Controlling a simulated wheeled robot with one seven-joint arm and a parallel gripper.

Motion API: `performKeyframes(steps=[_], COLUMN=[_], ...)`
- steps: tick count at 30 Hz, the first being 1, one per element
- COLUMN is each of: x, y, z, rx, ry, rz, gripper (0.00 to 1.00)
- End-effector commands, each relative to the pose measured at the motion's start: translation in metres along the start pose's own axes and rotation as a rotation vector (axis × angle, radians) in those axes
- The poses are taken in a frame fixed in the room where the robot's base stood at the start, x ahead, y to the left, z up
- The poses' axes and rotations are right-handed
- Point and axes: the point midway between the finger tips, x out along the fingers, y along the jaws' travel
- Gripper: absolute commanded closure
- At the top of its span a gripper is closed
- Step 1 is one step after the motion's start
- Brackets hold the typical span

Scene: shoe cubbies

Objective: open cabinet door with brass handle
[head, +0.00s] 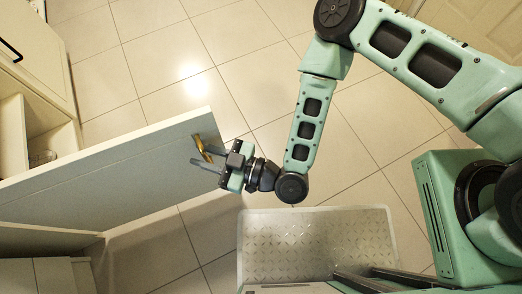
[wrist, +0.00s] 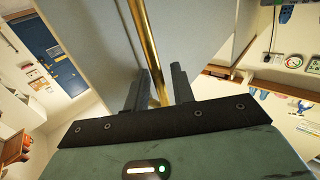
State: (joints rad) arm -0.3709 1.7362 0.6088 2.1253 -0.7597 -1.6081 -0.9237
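The cabinet door (head: 120,165) is a pale panel standing swung out from the cabinet at the left of the head view. Its brass handle (head: 199,146) is near the door's free end; in the wrist view the brass bar (wrist: 146,38) runs down between my fingers. My gripper (head: 200,155) is at the handle, one dark finger on each side of it. In the wrist view the fingers (wrist: 160,92) stand apart, with narrow gaps beside the bar, so I see no firm clamp. The fingertips' far ends are partly hidden.
An open cubby (head: 12,140) and a cabinet front with a black handle (head: 12,50) are at the left. Tiled floor (head: 250,85) is clear beyond the door. My metal base plate is below the arm.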

Motion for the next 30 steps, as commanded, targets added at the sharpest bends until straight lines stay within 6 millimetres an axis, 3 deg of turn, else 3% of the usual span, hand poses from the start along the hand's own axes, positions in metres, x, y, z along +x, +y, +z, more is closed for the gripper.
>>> performKeyframes(steps=[4, 8, 22, 30], x=[-0.011, -0.034, -0.141, -0.171], y=[0.0, -0.001, -0.001, -0.001], z=[0.0, -0.001, 0.0, 0.0], rx=[0.001, 0.003, 0.003, 0.0], ry=[-0.003, -0.004, -0.004, 0.0], rz=[-0.001, 0.0, -0.001, -0.001], gripper=[0.75, 0.75, 0.75, 0.75])
